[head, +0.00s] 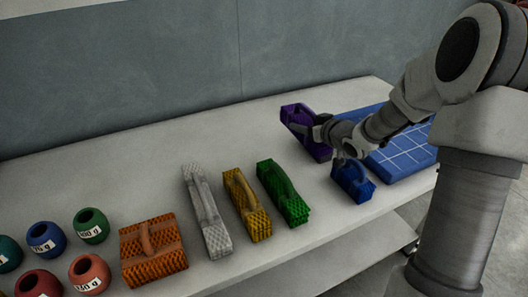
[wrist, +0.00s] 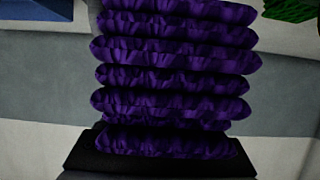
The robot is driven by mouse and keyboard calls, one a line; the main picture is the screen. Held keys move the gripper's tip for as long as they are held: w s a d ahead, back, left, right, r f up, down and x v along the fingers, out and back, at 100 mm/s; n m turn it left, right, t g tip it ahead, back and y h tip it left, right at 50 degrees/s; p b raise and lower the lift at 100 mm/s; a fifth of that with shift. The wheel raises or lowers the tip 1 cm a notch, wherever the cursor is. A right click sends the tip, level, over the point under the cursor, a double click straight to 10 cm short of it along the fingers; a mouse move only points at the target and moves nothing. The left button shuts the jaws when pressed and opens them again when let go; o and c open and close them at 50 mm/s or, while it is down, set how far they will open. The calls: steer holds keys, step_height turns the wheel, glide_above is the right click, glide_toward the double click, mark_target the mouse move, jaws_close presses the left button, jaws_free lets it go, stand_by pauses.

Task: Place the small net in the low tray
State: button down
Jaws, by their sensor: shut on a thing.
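My gripper (head: 310,129) is shut on a purple ribbed net bundle (head: 318,151) at the back right of the table in the head view. The purple net fills the middle of the wrist view (wrist: 175,65), its bumpy rows above the dark gripper part. It looks tilted; whether it touches the table I cannot tell. A flat blue tray with white grid lines (head: 402,163) lies just right of my gripper, partly hidden by my arm. A small blue net with a handle (head: 353,184) stands in front of the tray. Which net is the small one is not marked.
Green (head: 284,193), yellow (head: 247,205), white (head: 206,212) and orange (head: 153,252) nets stand leftward along the table (head: 130,160). Several round labelled pots (head: 91,226) are at the far left. A grey wall (head: 120,70) stands behind. The table's back middle is clear.

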steer(key=w+a+f+b, duration=0.1)
steer(key=a, duration=0.1)
steer(key=a+f+b, duration=0.1)
steer(key=a+f, duration=0.1)
steer(key=a, duration=0.1)
steer(key=w+a+f+b, duration=0.1)
steer(key=a+f, duration=0.1)
steer(key=a, duration=0.1)
steer(key=shift+w+a+f, duration=0.2)
steer(key=shift+w+a, duration=0.05)
steer(key=shift+w, duration=0.05)
steer(key=shift+f+b, duration=0.7)
steer(key=shift+f, duration=1.25)
steer(key=shift+f, duration=0.15)
steer(key=shift+f+b, duration=0.15)
steer(key=shift+b, duration=0.15)
steer(key=shift+c, duration=0.6)
jaws_free()
steer(key=shift+r, duration=0.2)
